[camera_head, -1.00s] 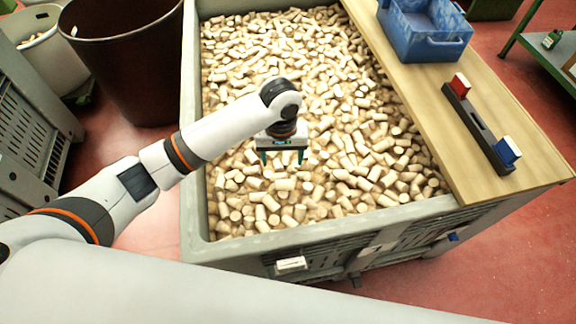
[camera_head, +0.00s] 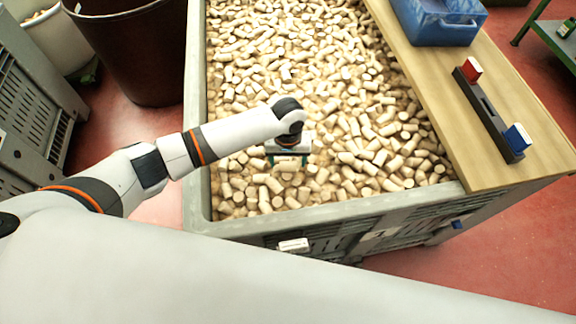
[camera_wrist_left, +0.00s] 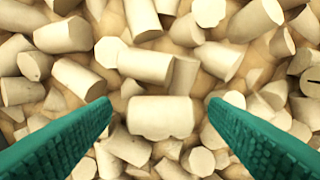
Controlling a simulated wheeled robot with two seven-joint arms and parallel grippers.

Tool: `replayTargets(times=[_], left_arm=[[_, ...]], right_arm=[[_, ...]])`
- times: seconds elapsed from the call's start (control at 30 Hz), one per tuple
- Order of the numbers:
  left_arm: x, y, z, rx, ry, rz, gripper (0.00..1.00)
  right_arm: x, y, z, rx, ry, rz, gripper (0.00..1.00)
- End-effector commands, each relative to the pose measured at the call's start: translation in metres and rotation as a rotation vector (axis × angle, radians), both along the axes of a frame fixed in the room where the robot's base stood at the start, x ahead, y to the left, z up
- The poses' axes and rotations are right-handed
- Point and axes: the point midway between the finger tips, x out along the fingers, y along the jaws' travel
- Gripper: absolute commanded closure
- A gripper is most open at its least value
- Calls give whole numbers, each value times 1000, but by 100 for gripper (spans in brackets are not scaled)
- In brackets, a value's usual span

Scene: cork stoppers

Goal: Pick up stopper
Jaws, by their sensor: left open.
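Many light cork stoppers (camera_head: 300,60) fill a large grey bin (camera_head: 197,120). My left gripper (camera_head: 288,162) is over the near part of the pile, pointing down. In the left wrist view its two green fingers (camera_wrist_left: 160,108) are spread apart, with nothing held. One stopper (camera_wrist_left: 160,117) lies crosswise between the fingertips, with a gap on each side. More stoppers lie at odd angles around it, some close to the fingers. I cannot tell exactly how far the fingertips are above the pile. My right gripper does not show.
A wooden board (camera_head: 440,110) lies along the bin's right side, carrying a blue crate (camera_head: 432,28) and a dark rail with a red block (camera_head: 471,69) and a blue block (camera_head: 517,137). A dark brown tub (camera_head: 135,60) stands left of the bin.

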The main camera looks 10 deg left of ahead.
Motion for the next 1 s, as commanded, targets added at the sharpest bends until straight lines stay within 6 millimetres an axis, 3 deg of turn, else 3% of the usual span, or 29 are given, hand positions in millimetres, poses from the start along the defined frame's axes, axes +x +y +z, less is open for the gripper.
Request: replayTargets(times=[0.27, 0.5, 0.57, 0.87, 1.0], left_arm=[[0, 0, -3, 0, 0, -1, 33], [0, 0, -2, 0, 0, -1, 72], [0, 0, -2, 0, 0, -1, 78], [0, 0, -1, -1, -1, -1, 79], [1, -1, 13, -2, -3, -1, 79]], right_arm=[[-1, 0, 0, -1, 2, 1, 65], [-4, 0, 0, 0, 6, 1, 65], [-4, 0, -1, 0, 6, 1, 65], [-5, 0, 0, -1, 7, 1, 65], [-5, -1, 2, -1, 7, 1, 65]])
